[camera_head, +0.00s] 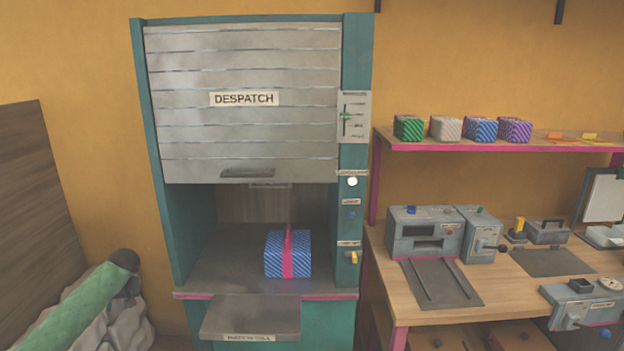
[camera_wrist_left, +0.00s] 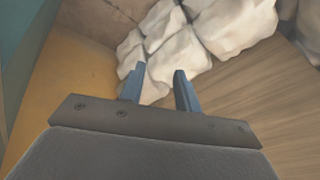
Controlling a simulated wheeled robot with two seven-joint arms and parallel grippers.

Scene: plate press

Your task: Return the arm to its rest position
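My left gripper (camera_wrist_left: 159,72) is seen from behind in the left wrist view. Its two blue-grey fingers stand apart with nothing between them. They point toward pale sacks (camera_wrist_left: 230,25). In the head view, a green quilted sleeve with a dark rounded end comes in at the lower left, over the pale sacks (camera_head: 127,325); I cannot make out fingers there. My right gripper is not in view.
A teal cabinet (camera_head: 357,60) marked DESPATCH has its slatted shutter (camera_head: 245,65) raised partway. A blue striped parcel (camera_head: 274,262) with a pink band sits inside. A workbench (camera_head: 400,300) with grey machines stands right. A brown panel (camera_head: 25,200) is at left.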

